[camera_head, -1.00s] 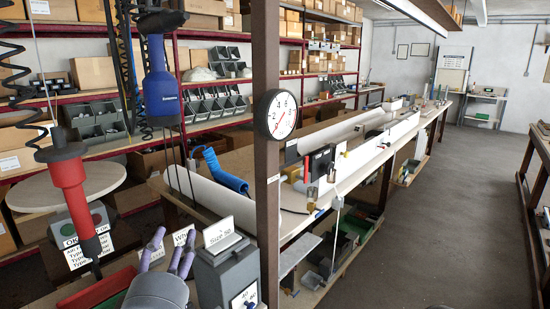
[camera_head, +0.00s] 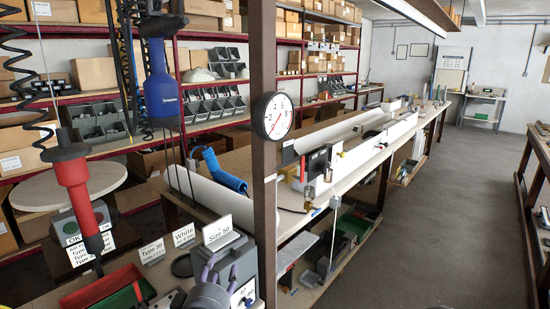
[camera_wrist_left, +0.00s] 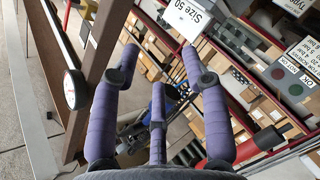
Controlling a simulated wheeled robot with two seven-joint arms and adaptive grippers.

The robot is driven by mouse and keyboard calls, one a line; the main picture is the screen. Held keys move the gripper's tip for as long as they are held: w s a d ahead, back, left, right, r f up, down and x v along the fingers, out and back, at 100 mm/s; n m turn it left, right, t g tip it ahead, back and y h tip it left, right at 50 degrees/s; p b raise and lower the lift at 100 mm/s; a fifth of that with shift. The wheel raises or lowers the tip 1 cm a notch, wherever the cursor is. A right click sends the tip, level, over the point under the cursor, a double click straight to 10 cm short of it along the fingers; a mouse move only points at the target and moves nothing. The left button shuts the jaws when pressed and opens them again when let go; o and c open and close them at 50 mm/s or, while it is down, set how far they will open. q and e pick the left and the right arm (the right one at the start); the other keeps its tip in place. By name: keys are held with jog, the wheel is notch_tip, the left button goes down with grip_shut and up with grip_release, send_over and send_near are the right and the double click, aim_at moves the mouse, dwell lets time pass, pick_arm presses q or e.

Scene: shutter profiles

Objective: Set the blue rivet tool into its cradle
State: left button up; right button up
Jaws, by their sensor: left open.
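The blue rivet tool (camera_head: 162,95) hangs upright from a black cable at upper left in the head view, clear of the bench. My left gripper (camera_head: 210,267) is at the bottom of the head view, in front of the grey box with the "Size 50" sign. It is below and to the right of the tool, well apart from it. Its purple fingers are spread and empty in the left wrist view (camera_wrist_left: 160,70). I cannot clearly make out the tool's cradle. My right gripper is not in view.
A red tool (camera_head: 75,185) hangs at the left. A brown post (camera_head: 263,190) with a round dial (camera_head: 272,116) stands right of the gripper. A red bin (camera_head: 100,288), a green bin (camera_head: 132,295) and signs crowd the bench. The aisle floor at right is clear.

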pick_arm(q)
notch_tip(320, 180, down, 31)
jog(key=m+g+h+p, duration=0.1)
jog(key=m+g, duration=0.5)
jog(key=g, duration=0.2)
pick_arm(e)
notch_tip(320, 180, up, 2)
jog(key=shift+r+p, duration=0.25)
jog(key=shift+p, duration=0.45)
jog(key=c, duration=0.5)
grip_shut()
pick_arm(q)
jog(key=s+d+f+m+g+h, duration=0.2)
jog(key=s+f+g, duration=0.6)
jog(key=s+f, duration=1.3)
jog(key=shift+d+f+m, duration=0.15)
jog(key=shift+m, duration=0.35)
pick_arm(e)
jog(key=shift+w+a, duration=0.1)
